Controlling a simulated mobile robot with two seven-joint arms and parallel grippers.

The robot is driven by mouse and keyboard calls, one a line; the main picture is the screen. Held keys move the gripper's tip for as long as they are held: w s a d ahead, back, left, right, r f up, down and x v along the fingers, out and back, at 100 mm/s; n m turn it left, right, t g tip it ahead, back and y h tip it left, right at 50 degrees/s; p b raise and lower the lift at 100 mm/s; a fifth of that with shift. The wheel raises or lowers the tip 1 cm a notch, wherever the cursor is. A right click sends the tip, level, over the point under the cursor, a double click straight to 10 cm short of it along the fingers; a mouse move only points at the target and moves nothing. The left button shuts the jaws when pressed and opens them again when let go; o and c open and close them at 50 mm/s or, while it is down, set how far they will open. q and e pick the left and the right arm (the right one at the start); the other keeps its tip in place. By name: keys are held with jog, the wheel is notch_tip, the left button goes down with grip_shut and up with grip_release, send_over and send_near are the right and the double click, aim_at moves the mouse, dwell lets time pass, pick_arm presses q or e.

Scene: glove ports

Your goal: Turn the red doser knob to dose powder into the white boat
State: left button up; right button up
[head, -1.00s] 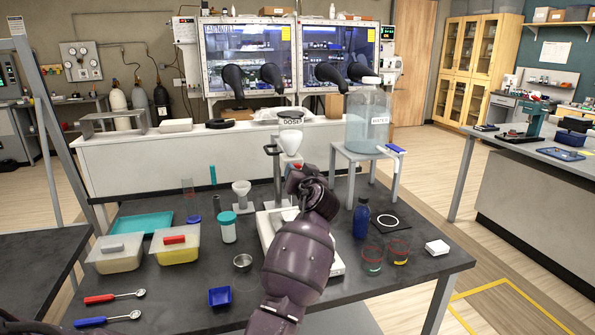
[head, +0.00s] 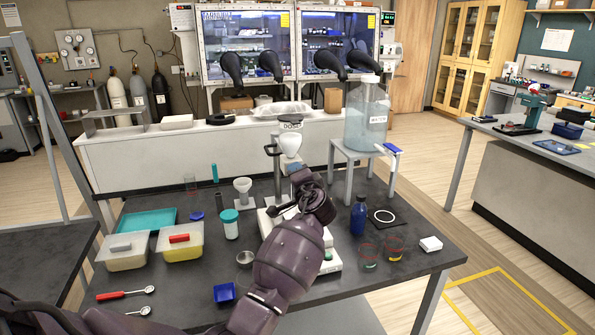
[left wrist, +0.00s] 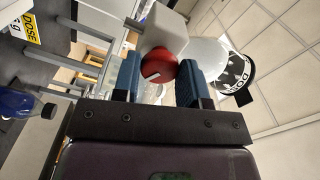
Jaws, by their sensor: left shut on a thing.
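The doser (head: 290,142) with its labelled "DOSE" hopper stands on a post behind the middle of the table. My left gripper (head: 297,182) is at the doser below the hopper. In the left wrist view the red doser knob (left wrist: 168,66), with a white mark line, sits between the two blue fingers (left wrist: 157,82), which are shut on it. The knob is hidden behind my gripper in the head view. A white balance (head: 330,263) stands under the doser, partly covered by my arm. I cannot make out the white boat. My right gripper is not in view.
A blue bottle (head: 358,216) and two glass beakers (head: 368,256) stand right of my arm. The water tank (head: 367,118) stands on a raised stand behind right.

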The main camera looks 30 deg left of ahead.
pick_arm(q)
jog(key=shift+r+m, duration=0.1)
jog(key=shift+m, duration=0.9)
jog(key=shift+p, duration=0.3)
jog(key=o, duration=0.9)
jog(key=shift+a, duration=0.1)
jog(key=b+v, duration=0.2)
jog(key=v, duration=0.9)
